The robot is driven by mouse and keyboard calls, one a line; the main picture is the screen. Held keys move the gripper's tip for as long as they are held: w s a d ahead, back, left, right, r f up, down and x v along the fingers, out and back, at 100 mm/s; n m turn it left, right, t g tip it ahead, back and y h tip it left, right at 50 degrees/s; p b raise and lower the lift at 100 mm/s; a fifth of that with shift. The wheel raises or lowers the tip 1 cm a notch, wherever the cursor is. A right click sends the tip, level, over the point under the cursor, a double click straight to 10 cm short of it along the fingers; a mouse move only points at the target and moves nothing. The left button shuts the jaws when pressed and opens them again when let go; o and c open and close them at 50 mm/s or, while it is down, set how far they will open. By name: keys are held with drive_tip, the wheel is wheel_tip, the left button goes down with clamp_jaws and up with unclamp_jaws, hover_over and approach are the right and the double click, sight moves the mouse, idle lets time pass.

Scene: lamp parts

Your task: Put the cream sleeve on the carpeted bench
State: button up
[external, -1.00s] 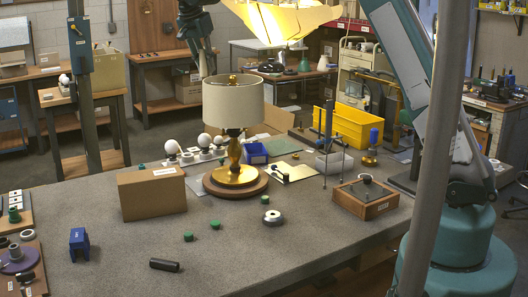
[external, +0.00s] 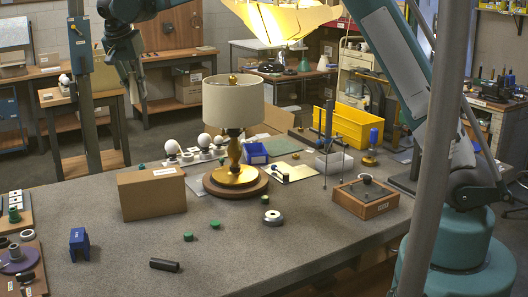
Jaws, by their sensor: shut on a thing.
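A cream drum-shaped shade (external: 233,103), the only large cream sleeve-like thing I can make out, sits upright on a brass lamp (external: 234,158). The lamp stands on a round wooden base (external: 236,187) on the grey, carpet-like bench top (external: 300,245). My gripper (external: 134,88) hangs fingers down at the upper left, apart from the shade and above and behind the cardboard box. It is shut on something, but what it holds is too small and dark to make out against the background.
A cardboard box (external: 152,193) stands left of the lamp. Green caps (external: 215,225), a white ring (external: 272,218), a black cylinder (external: 164,265) and a blue block (external: 79,244) lie in front. A wooden box (external: 365,197) sits at right.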

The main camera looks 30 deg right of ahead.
drive_tip(key=s+a+f+n+y+b, duration=0.1)
drive_tip(key=s+a+f+n, duration=0.1)
drive_tip(key=s+a+f, duration=0.6)
drive_tip(key=s+a+f+n+t+b, duration=0.1)
drive_tip(key=s+a+f+n, duration=0.1)
drive_tip(key=s+a+f, duration=0.7)
drive_tip(key=s+a+f+n+y+b, duration=0.1)
drive_tip(key=s+a+f, duration=0.7)
drive_tip(key=s, duration=1.1)
drive_tip(key=shift+a+f+n+y+b, duration=0.35)
drive_tip(key=shift+f+n+b, duration=0.2)
drive_tip(key=shift+f+n, duration=0.35)
drive_tip(key=shift+f, duration=0.1)
drive_tip(key=shift+f+b, duration=0.3)
drive_tip(key=shift+f, duration=2.8)
drive_tip(key=shift+f, duration=0.1)
drive_tip(key=shift+f, duration=1.75)
drive_tip(key=shift+f+b, duration=0.15)
drive_tip(key=shift+b, duration=0.15)
